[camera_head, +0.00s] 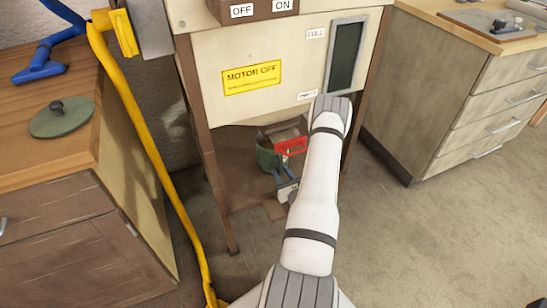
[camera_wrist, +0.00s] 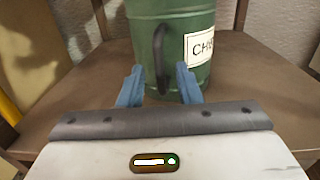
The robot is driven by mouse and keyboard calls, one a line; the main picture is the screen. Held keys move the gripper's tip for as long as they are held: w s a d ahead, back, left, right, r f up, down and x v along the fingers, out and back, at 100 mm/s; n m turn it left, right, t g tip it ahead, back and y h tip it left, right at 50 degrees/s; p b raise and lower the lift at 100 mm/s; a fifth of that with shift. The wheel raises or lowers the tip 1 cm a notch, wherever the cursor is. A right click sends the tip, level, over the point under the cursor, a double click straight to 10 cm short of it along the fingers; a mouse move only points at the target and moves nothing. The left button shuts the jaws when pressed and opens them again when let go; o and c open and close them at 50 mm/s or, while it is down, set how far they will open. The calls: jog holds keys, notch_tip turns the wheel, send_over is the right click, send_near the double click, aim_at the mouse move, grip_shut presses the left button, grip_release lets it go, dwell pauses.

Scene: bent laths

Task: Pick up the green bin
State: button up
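The green bin (camera_wrist: 185,35) stands upright on a brown wooden shelf under the machine. It has a dark vertical handle (camera_wrist: 159,60) facing my gripper and a white label on the right, partly cut off. In the head view the bin (camera_head: 265,157) is partly hidden by a red part and my arm. My gripper (camera_wrist: 160,88) has blue fingers, open, one on each side of the handle's lower part with gaps showing. Whether the fingertips reach the handle's depth is hard to tell. It also shows in the head view (camera_head: 284,180).
The machine (camera_head: 215,70) with a "MOTOR OFF" sign stands above the bin, with brown legs at the sides. A red part (camera_head: 291,146) hangs above the bin. A yellow pipe (camera_head: 150,145) runs down on the left. Cabinets stand on both sides; floor at right is clear.

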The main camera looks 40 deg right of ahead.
jog(key=shift+w+d, duration=0.2)
jog(key=shift+w, duration=0.9)
grip_shut()
